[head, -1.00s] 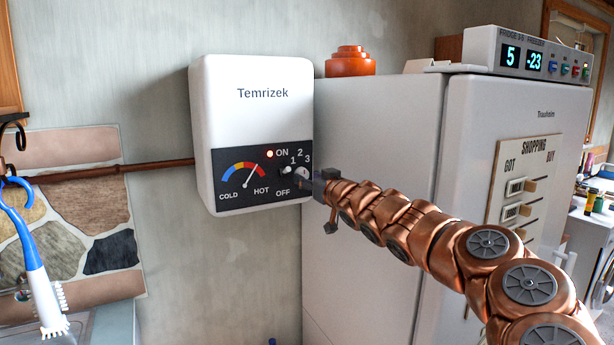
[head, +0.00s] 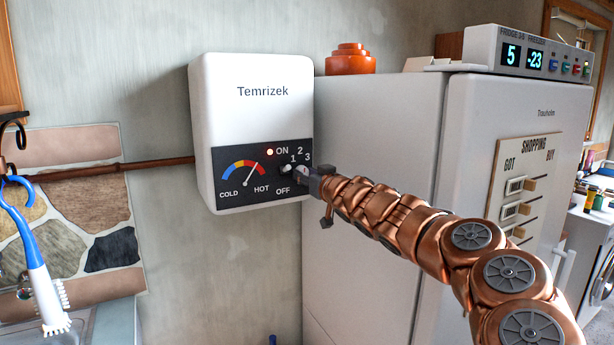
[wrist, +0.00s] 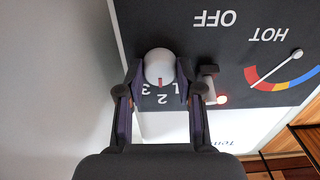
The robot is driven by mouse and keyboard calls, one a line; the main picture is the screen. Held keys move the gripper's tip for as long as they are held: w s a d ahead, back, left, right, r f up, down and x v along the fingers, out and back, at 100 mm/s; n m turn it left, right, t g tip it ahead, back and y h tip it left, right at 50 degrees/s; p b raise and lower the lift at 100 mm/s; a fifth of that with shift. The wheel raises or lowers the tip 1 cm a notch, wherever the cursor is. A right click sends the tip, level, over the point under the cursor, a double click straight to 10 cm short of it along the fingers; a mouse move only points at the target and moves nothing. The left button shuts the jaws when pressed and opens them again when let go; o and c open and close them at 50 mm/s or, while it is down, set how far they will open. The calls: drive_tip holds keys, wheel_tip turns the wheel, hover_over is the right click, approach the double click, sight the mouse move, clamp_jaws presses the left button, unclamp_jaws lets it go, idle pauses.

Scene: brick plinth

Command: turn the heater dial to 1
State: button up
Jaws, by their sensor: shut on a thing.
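The white heater (head: 252,105) hangs on the wall, with a dark control panel (head: 233,199) at its bottom. Its round white dial (wrist: 160,62) sits below the numbers 1, 2 and 3 and near OFF. In the wrist view, upside down, the dial's red mark points about at 2. My gripper (wrist: 160,80) is shut on the dial, one finger on each side. In the head view my gripper (head: 309,176) hides most of the dial.
A small lever switch (wrist: 209,84) stands close beside one finger, with a lit red lamp (head: 270,152) by ON. The white fridge (head: 375,120) stands right of the heater, behind my arm. An orange pot (head: 350,62) is on top of it.

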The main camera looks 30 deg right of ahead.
drive_tip(key=shift+f+n+b, duration=0.15)
drive_tip(key=shift+n+b, duration=0.15)
drive_tip(key=shift+n, duration=0.1)
drive_tip(key=shift+c, duration=0.2)
drive_tip(key=shift+n+b, duration=1.3)
drive_tip(key=shift+n, duration=2.7)
drive_tip(key=o, duration=0.9)
drive_tip(key=shift+s, duration=0.15)
drive_tip(key=s, duration=0.7)
drive_tip(key=s+a, duration=0.1)
drive_tip(key=s, duration=0.3)
drive_tip(key=shift+s, duration=0.35)
